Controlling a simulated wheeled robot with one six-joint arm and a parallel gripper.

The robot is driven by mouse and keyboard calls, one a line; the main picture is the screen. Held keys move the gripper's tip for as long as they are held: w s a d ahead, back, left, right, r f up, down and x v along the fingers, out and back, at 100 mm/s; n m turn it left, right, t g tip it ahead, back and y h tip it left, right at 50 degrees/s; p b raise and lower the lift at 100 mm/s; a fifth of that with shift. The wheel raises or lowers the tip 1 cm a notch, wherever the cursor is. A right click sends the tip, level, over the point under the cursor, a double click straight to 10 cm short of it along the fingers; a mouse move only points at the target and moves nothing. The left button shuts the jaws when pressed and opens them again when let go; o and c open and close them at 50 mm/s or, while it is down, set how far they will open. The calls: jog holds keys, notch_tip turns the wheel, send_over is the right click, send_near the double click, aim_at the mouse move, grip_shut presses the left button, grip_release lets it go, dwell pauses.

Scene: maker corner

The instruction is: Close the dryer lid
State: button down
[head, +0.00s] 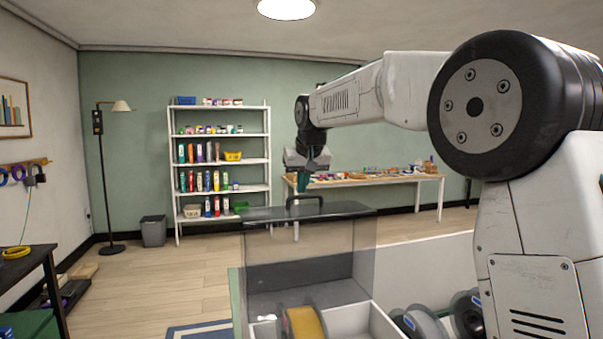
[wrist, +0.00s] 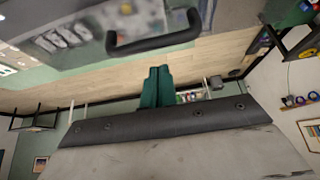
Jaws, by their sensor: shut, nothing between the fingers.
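The dryer lid (head: 308,245) is a clear panel with a dark top edge. It stands raised above the dryer box (head: 378,318), whose inside shows open. A black bar handle (head: 305,199) rises from the lid's top edge; it also shows in the wrist view (wrist: 153,43). My gripper (head: 303,187) is just above or behind the handle in the head view. Its green fingers (wrist: 157,72) are together and empty. In the wrist view a small gap shows between the fingertips and the handle.
A yellow spool (head: 304,324) sits in the dryer's front, with grey spools (head: 422,324) to the right. Behind stand a white shelf (head: 222,165) with bottles and a cluttered workbench (head: 400,180).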

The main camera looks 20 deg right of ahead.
jog(key=shift+s+f, duration=0.2)
jog(key=shift+s, duration=0.75)
